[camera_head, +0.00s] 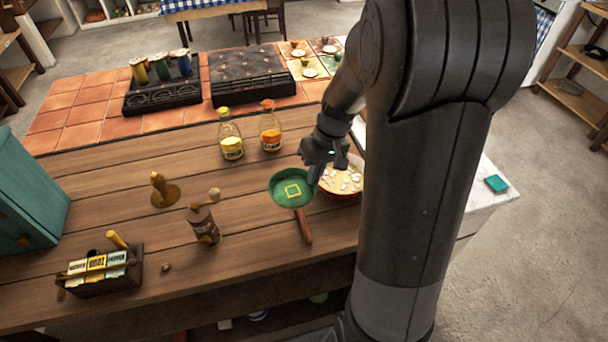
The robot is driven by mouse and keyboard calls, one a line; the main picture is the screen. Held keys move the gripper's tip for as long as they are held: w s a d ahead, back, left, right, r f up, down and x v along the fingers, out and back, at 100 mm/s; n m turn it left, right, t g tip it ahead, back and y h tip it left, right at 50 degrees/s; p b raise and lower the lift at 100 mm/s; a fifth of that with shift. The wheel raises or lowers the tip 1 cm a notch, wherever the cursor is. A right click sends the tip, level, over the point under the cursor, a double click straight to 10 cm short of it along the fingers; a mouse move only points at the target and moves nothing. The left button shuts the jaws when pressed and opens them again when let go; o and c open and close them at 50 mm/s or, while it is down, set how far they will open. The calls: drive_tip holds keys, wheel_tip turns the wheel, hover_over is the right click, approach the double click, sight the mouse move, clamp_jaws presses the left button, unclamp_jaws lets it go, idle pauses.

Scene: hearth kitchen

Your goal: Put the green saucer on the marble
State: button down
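A round green dish (283,184) with a yellow square outline inside is on or just above the wooden counter. It looks like a small pan, with a brown handle (304,228) pointing toward the front. It is the only large green round thing I see, and I cannot tell for sure that it is the saucer. My gripper (314,178) points down at its right rim; contact and finger opening are unclear. The white marble top (488,200) shows at the right, partly hidden behind my arm.
A red-rimmed bowl (350,182) with pale pieces stands right beside my gripper. A teal square (497,184) lies on the marble. Stove plates (250,78) lie behind.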

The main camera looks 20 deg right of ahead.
drive_tip(key=v, duration=0.6)
drive_tip(key=w+d+m+t, duration=0.15)
drive_tip(key=d+m, duration=0.45)
drive_tip(key=d, duration=0.6)
drive_tip(key=w+d+m+t, duration=0.15)
drive_tip(key=d+m, duration=0.45)
drive_tip(key=d, duration=0.6)
drive_tip(key=s+d+m+h, duration=0.1)
drive_tip(key=s+d+m, duration=0.25)
drive_tip(key=d, duration=0.55)
drive_tip(key=s+d+m+h, duration=0.2)
drive_tip(key=s+d+m, duration=0.15)
drive_tip(key=d, duration=0.55)
drive_tip(key=s+d+m+h, duration=0.15)
drive_tip(key=d+m, duration=0.25)
drive_tip(key=d, duration=0.5)
drive_tip(key=shift+t+y, duration=0.35)
drive_tip(key=shift+t, duration=0.05)
drive_tip(key=w+a+f, duration=0.1)
drive_tip(key=w+f, duration=0.2)
drive_tip(key=f, duration=0.1)
drive_tip(key=w+a+f, duration=0.1)
drive_tip(key=w+f, duration=0.3)
drive_tip(key=w+a+f, duration=0.1)
drive_tip(key=w+f, duration=0.2)
drive_tip(key=f, duration=0.1)
drive_tip(key=shift+w+a, duration=0.2)
drive_tip(key=shift+w, duration=0.15)
drive_tip(key=shift+w+f, duration=0.15)
drive_tip(key=shift+f, duration=1.9)
